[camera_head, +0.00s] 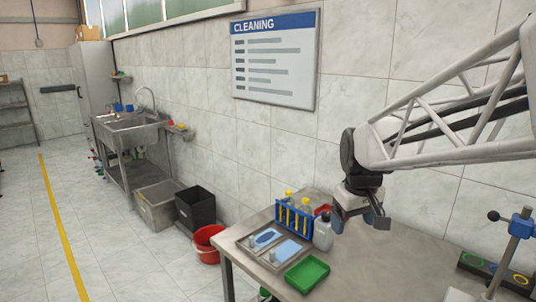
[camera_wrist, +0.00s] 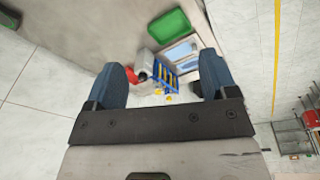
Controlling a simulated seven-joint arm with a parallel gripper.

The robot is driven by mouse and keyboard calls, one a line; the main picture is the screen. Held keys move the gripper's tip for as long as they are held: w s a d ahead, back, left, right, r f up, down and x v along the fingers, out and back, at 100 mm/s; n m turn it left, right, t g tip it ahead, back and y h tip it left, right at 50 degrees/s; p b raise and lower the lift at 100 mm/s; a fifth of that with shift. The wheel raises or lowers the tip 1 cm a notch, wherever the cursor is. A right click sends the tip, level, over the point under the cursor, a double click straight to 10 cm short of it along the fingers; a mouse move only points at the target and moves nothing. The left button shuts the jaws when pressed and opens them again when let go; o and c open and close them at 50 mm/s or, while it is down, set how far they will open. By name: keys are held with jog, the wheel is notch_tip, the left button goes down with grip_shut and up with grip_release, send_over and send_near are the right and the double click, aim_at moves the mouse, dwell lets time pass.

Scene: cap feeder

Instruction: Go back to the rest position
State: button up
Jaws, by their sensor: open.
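My gripper (camera_head: 360,220) hangs from my white lattice arm at the right of the head view. Its fingers are apart with nothing held between them. It appears above the back of the steel table (camera_head: 365,268), just right of the grey-white bottle (camera_head: 323,232). In the wrist view, the two blue fingers of my gripper (camera_wrist: 163,72) stand wide apart. The blue rack (camera_wrist: 164,74) with yellow-capped bottles shows in the gap beyond them. The exact distance from the fingers to the objects is hard to tell.
A green tray (camera_head: 307,273) lies at the table's front. A steel tray (camera_head: 262,252) with blue-and-white items lies left of it. A red object (camera_head: 323,210) sits behind the bottle. A blue-clamped stand (camera_head: 521,222) is at the right edge. The table's middle is clear.

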jog(key=s+f+m, duration=0.2)
jog(key=s, duration=0.9)
jog(key=s+a+f+m, duration=0.1)
jog(key=s+f, duration=0.1)
jog(key=s, duration=0.8)
jog(key=shift+s+f+m+t, duration=0.15)
jog(key=shift+s+m+t, duration=0.2)
jog(key=shift+m+t, duration=0.05)
